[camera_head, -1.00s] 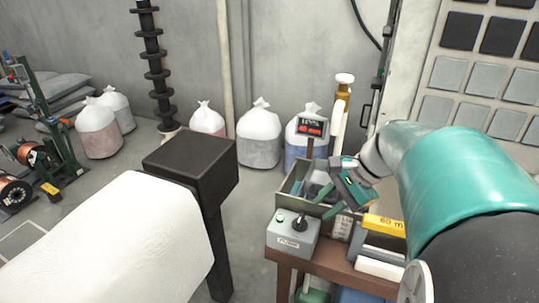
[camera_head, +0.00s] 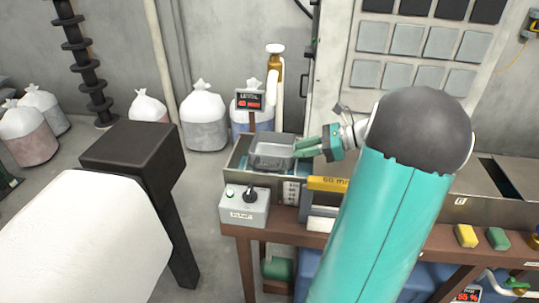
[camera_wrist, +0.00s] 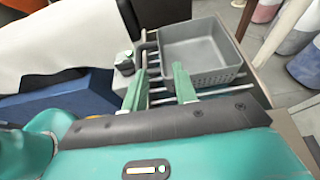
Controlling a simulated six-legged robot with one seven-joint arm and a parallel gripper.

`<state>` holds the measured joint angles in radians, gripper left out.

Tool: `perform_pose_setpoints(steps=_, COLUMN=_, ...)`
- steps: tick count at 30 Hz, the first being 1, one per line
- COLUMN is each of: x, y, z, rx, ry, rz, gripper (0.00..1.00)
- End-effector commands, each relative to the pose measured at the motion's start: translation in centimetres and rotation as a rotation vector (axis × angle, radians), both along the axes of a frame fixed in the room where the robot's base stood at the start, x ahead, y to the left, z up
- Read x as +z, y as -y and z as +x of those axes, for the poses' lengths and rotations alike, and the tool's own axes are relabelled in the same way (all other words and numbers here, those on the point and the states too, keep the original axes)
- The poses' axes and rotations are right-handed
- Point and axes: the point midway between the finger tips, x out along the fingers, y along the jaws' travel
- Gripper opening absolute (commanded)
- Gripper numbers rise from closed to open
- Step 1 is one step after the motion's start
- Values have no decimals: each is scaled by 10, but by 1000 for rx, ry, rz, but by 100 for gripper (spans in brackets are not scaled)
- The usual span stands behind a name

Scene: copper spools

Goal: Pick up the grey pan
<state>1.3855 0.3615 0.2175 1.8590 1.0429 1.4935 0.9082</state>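The grey pan (camera_head: 273,155) is a rectangular, open-topped tray at the mouth of a grey tank (camera_head: 238,165) on the brown bench. In the wrist view the pan (camera_wrist: 205,42) lies just beyond my fingers, with a perforated near wall and an empty inside. My gripper (camera_head: 307,147) is at the pan's right side in the head view. In the wrist view my gripper (camera_wrist: 160,78) has its two green fingers apart with nothing clearly between them. The right fingertip overlaps the pan's near left corner; I cannot tell whether it touches.
A grey control box (camera_head: 245,207) with a black knob stands in front of the tank. A level display (camera_head: 250,100) rises behind it. White sacks stand behind.

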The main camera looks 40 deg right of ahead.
Motion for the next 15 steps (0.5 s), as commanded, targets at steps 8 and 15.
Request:
perform_pose_setpoints(steps=8, x=-15, y=-24, z=30, rx=4, ry=-1, rz=0, gripper=28)
perform_pose_setpoints(steps=15, x=-25, y=-41, z=51, rx=7, ry=0, rz=1, gripper=28)
